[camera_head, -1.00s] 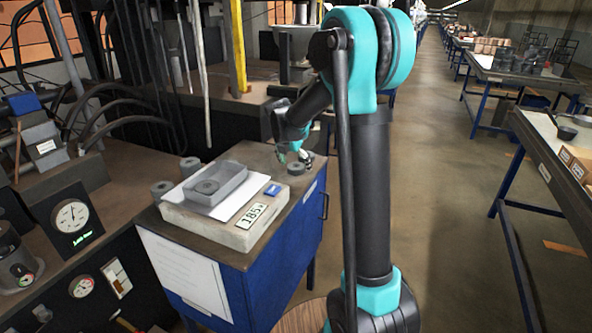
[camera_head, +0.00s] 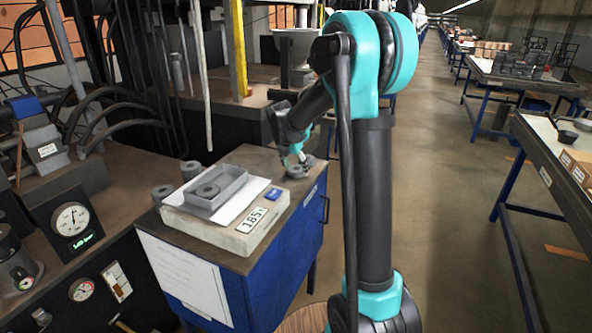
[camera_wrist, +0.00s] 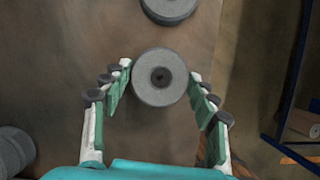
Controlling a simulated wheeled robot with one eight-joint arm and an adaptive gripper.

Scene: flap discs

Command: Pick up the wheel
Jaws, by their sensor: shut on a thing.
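A grey wheel (camera_wrist: 160,77) with a dark centre hole sits between the fingertips of my gripper (camera_wrist: 161,76) in the wrist view. The fingers are shut on it from the left and right sides. In the head view my gripper (camera_head: 297,164) is low at the far right corner of the blue cabinet, with the wheel (camera_head: 294,172) at its tips. Whether the wheel still touches the cabinet top cannot be told. A second grey wheel (camera_wrist: 168,8) lies just beyond it, cut off by the top edge of the wrist view.
The cabinet top (camera_head: 250,158) also carries a grey tray (camera_head: 233,183) with a disc (camera_head: 207,190) in it, on a pale scale (camera_head: 222,233) with a blue item (camera_head: 273,193). Grey cylinders (camera_head: 190,170) stand at its left. The cabinet's right edge is close to my gripper.

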